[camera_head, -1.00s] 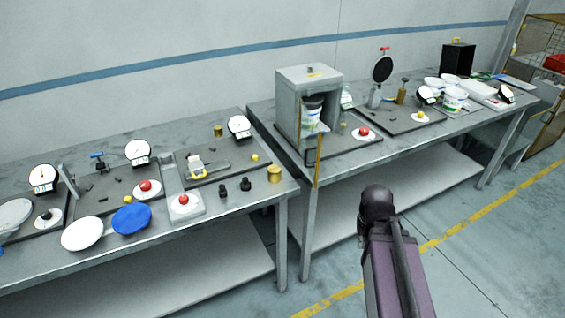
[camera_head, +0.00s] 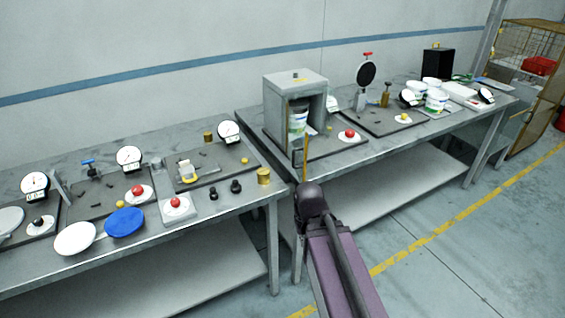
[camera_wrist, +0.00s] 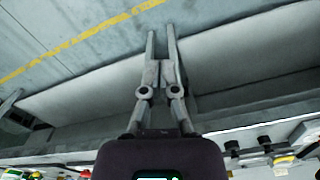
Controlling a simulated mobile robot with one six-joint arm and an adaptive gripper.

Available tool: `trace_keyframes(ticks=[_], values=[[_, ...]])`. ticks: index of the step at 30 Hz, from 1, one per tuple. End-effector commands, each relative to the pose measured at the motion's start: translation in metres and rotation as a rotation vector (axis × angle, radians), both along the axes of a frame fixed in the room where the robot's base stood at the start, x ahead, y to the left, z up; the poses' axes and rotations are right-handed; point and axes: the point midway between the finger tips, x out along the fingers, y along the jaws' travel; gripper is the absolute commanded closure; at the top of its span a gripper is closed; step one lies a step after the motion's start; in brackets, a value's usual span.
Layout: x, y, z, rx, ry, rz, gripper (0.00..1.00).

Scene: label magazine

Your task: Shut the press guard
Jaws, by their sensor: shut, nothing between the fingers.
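The press (camera_head: 294,84) is a grey box-shaped housing with an open front, on the right-hand bench in the head view. A white tub (camera_head: 298,121) stands inside it. The guard (camera_head: 306,150) shows almost edge-on as a thin yellowish upright strip at the front. It stands swung out from the opening, so the guard is open. My gripper (camera_wrist: 160,30) shows in the wrist view, shut and empty, with the floor and the bench's lower shelf behind it. In the head view my arm is in front of the bench, just below the guard; the gripper itself cannot be made out there.
The right bench (camera_head: 432,138) also carries a red push button (camera_head: 349,134), dials and several white tubs. The left bench (camera_head: 150,238) holds gauges, red buttons and a blue disc (camera_head: 125,222). The floor (camera_head: 440,235) in front of the right bench is clear.

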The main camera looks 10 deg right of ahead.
Motion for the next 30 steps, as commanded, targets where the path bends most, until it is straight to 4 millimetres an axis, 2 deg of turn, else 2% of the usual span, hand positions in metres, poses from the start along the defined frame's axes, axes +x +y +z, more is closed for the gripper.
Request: trace_keyframes(ticks=[8,14,20,26,30], values=[[0.0,0.0,0.0,-0.003,0.0,0.001,1.0],[0.011,-0.004,-0.005,-0.056,0.006,0.019,1.0],[0.041,-0.013,-0.013,-0.22,0.015,0.065,1.0],[0.087,-0.014,-0.015,-0.478,0.017,0.123,1.0],[0.121,-0.007,-0.007,-0.676,0.004,0.162,1.0]])
